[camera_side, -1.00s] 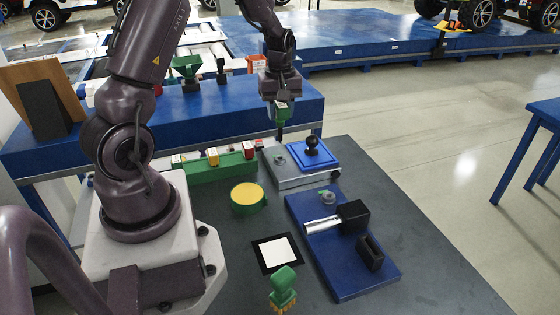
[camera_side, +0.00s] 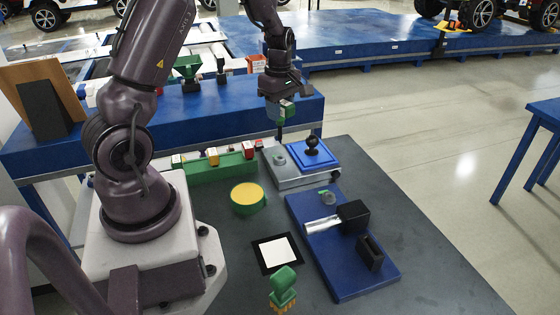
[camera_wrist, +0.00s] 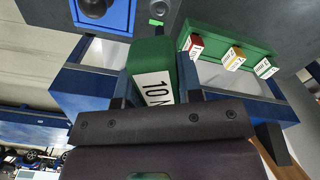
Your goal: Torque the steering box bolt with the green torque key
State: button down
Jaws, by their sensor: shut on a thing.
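My gripper (camera_side: 281,100) is shut on the green torque key, high above the table's back edge. The key (camera_side: 287,110) is a green block with a dark shaft hanging down. In the wrist view the key (camera_wrist: 152,65) sits between my fingers (camera_wrist: 153,92), with a white label that reads "10 N", partly cut off. The shaft's tip appears close to the back left of a grey box (camera_side: 295,181) with a blue top plate and black ball knob (camera_side: 311,142). I cannot tell whether it touches. A small grey round fitting (camera_side: 280,160) sits on that box. No bolt is clearly visible.
A green rack (camera_side: 225,169) with labelled red, yellow and green pieces stands left of the grey box. A blue board (camera_side: 340,278) with a silver cylinder and black blocks lies in front. A green-yellow disc (camera_side: 248,198), white square (camera_side: 277,253) and green brush (camera_side: 283,285) lie nearby.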

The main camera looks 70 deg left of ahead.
jog(key=n, duration=0.4)
jog(key=shift+n, duration=1)
jog(key=n, duration=0.4)
